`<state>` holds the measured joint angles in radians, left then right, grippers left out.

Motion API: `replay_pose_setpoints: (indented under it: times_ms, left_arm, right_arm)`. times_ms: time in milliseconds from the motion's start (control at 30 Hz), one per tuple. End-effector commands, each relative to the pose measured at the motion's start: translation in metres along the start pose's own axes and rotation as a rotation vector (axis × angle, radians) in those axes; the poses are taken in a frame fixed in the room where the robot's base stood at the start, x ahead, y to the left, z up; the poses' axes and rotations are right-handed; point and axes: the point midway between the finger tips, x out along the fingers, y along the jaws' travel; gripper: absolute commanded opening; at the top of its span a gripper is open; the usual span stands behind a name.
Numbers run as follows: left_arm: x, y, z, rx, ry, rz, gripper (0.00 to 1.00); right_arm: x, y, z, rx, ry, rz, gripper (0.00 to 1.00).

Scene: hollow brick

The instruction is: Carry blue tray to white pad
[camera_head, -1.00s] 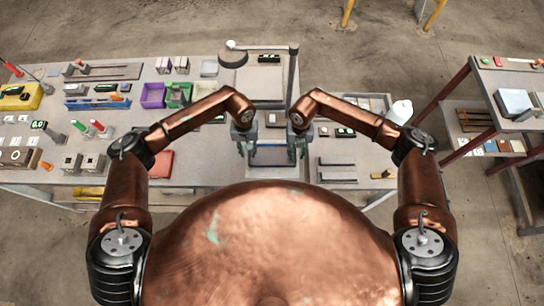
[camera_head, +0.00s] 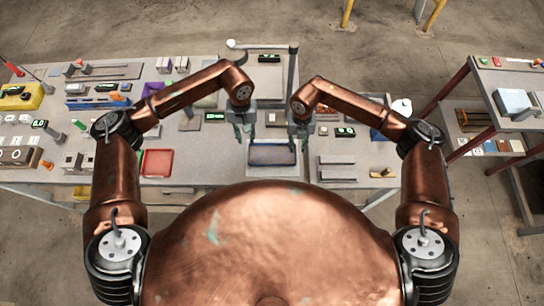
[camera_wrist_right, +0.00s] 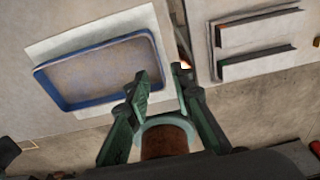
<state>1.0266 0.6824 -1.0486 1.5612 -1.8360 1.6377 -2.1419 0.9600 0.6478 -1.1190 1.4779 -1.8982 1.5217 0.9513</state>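The blue tray (camera_head: 272,164) lies flat on the white pad (camera_head: 272,173), in front of my body at the table's near edge. In the right wrist view the tray (camera_wrist_right: 98,44) looks empty, with the pad (camera_wrist_right: 100,30) showing around it. My left gripper (camera_head: 244,136) is above the tray's far left corner, fingers apart and empty. My right gripper (camera_head: 301,135) is above its far right corner.
A red tray (camera_head: 157,163) lies to the left, partly near my left arm. Grey bars (camera_head: 338,168) lie right of the pad. Beyond the tray are small blocks and a grey plate with a post. Bins and parts crowd the table's left side.

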Motion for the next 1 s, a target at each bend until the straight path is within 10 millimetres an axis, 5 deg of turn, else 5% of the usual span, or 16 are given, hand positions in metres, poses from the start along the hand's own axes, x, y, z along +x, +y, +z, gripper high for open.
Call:
replay_pose_setpoints:
  times_ms: [200,400,1000]
  left_arm:
    - [0.000,0.000,0.000,0.000,0.000,0.000,0.22]
    - [0.000,0.000,0.000,0.000,0.000,0.000,0.22]
    - [0.000,0.000,0.000,0.000,0.000,0.000,0.22]
  right_arm:
    - [-0.044,0.000,0.002,-0.001,-0.003,0.000,0.22]
    - [-0.066,-0.001,0.002,0.001,-0.001,-0.001,0.22]
    - [-0.069,0.000,0.001,0.000,0.001,0.000,0.22]
